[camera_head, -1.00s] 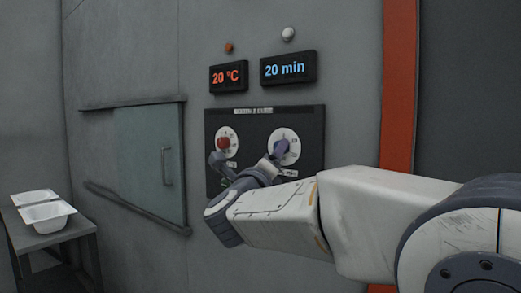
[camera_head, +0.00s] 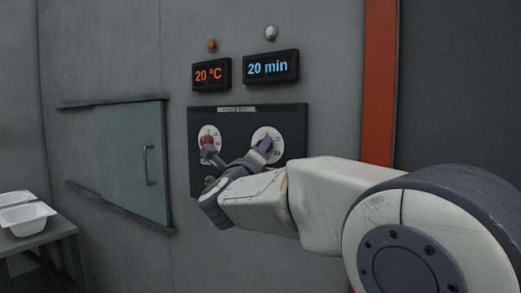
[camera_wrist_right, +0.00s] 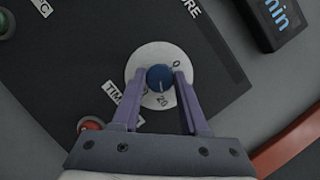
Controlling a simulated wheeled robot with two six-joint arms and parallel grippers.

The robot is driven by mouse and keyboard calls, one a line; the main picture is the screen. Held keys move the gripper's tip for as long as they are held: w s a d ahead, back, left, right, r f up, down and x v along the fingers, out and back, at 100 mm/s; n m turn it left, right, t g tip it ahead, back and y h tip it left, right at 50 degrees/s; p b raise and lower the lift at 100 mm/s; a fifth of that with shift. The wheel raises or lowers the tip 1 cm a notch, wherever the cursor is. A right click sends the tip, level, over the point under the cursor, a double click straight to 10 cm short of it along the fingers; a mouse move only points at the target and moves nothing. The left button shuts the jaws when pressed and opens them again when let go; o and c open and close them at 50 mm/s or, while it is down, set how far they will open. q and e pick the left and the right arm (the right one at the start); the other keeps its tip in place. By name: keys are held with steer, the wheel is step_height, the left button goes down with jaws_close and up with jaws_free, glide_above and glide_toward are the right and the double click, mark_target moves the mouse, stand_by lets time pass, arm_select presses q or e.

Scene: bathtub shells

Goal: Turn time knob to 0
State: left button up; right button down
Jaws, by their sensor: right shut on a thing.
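The time knob (camera_wrist_right: 159,77) is a blue round knob on a white dial (camera_wrist_right: 151,60), with "0" at its upper right and "20" below in the right wrist view. In the head view the white dial (camera_head: 267,133) is on the right of the dark panel, partly covered by my gripper. My right gripper (camera_wrist_right: 157,80) has its two purple fingers on either side of the knob and is shut on it. It reaches the dial in the head view (camera_head: 263,146). The blue time display (camera_head: 267,67) reads "20 min". My left gripper is not in view.
A red temperature knob (camera_head: 206,143) sits left on the panel (camera_head: 290,115), close to my right wrist. The red display (camera_head: 211,74) reads "20 °C". A sliding door (camera_head: 130,150) with a handle is further left. White tubs (camera_head: 25,218) stand on a bench (camera_head: 60,230).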

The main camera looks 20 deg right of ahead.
steer(key=shift+n, duration=0.3)
steer(key=n+g+p, duration=0.2)
steer(key=n+p, duration=0.4)
steer(key=p, duration=0.7)
steer(key=r+n+g+y+p, duration=0.1)
steer(key=n+g+p, duration=0.2)
steer(key=n+p, duration=0.4)
steer(key=n+g+y+p, duration=0.1)
steer(key=n+p, duration=0.5)
steer(key=p, duration=1.3)
steer(key=shift+a+r+n+g, duration=0.2)
steer(key=shift+n+g, duration=0.1)
steer(key=shift+g, duration=0.5)
steer(key=shift+f+n+p, duration=0.25)
steer(key=shift+n+p, duration=0.15)
steer(key=shift+p, duration=0.75)
steer(key=shift+c, duration=2.1)
jaws_free()
steer(key=shift+w, duration=0.1)
